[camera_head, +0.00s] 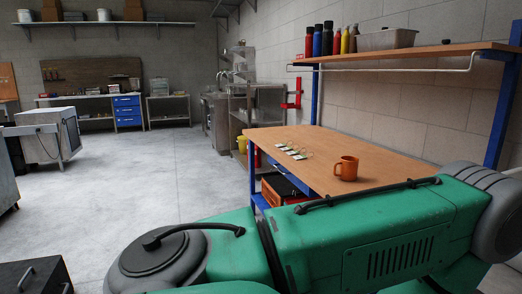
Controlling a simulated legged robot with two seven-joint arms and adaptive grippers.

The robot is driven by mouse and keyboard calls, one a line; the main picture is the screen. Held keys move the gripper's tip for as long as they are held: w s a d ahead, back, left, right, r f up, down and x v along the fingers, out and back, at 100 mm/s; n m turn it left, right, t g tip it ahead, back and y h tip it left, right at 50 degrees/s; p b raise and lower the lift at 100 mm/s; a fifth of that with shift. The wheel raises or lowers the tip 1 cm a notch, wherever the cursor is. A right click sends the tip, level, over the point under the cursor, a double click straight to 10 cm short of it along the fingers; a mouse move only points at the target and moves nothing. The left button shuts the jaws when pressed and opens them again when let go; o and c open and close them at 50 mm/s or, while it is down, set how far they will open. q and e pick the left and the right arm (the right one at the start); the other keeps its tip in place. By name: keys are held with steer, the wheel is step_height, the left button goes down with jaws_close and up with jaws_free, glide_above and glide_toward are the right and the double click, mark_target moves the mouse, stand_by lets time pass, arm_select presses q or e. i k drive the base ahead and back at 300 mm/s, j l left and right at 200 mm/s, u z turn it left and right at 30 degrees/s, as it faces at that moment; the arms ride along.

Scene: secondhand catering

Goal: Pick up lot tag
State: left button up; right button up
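Several small white and green tags (290,151) lie in a short row near the left edge of the wooden workbench top (385,162). They are too small to read, and I cannot tell which one is the lot tag. An orange mug (346,168) stands upright to the right of the tags, closer to me and apart from them. Neither my left nor my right gripper shows in the head view.
A shelf (425,53) above the bench holds bottles (327,39) and a grey bin (386,39). Orange crates (284,191) sit under the bench. A white cabinet (48,144) stands at left. Open concrete floor (165,175) lies left of the bench.

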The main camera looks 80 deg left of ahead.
mark_target(290, 148)
steer(key=u, duration=2.3)
steer(key=i+j+u, duration=0.5)
steer(key=i, duration=0.25)
